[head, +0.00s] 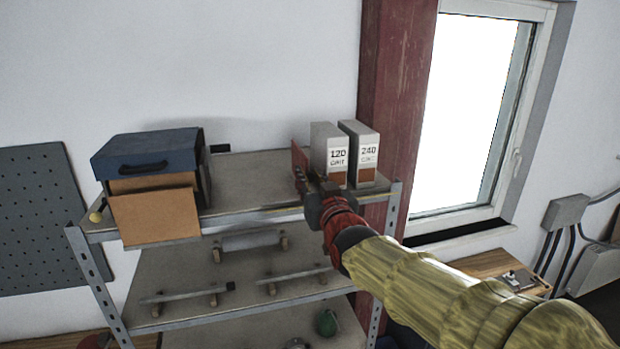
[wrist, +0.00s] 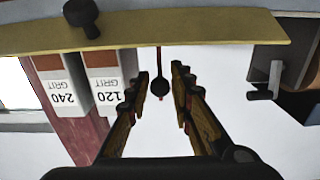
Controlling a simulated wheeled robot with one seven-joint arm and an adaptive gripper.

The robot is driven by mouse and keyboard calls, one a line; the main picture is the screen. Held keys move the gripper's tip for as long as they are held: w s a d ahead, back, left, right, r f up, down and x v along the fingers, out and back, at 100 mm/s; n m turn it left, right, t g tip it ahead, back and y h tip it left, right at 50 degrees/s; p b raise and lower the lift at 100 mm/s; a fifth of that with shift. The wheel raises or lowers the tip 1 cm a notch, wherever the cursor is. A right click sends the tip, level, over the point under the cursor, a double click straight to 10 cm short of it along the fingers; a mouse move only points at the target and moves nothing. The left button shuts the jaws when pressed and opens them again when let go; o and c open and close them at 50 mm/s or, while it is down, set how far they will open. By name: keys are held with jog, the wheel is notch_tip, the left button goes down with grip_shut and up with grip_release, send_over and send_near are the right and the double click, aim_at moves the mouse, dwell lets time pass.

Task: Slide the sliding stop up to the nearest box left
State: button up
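The sliding stop, a thin upright red-brown plate (head: 299,165), stands on the top shelf just left of the box marked 120 GRIT (head: 322,148). The box marked 240 GRIT (head: 362,150) is right of that one. In the wrist view, upside down, the stop shows nearly edge-on as a thin red strip (wrist: 159,58) with a dark round knob (wrist: 160,89). A gap separates it from the 120 box (wrist: 108,75). My gripper (head: 309,184) is at the stop's front. Its fingers (wrist: 160,72) are open, one either side of the knob, with gaps showing.
A blue-lidded box (head: 150,150) with an open brown front flap (head: 155,215) stands at the shelf's left. The shelf top (head: 245,180) between it and the stop is mostly clear. A yellowish strip (wrist: 215,32) crosses the wrist view, with a black knob (wrist: 82,14).

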grip_shut()
dwell(0.4)
jog(key=shift+d+b, duration=0.1)
jog(key=shift+b, duration=0.3)
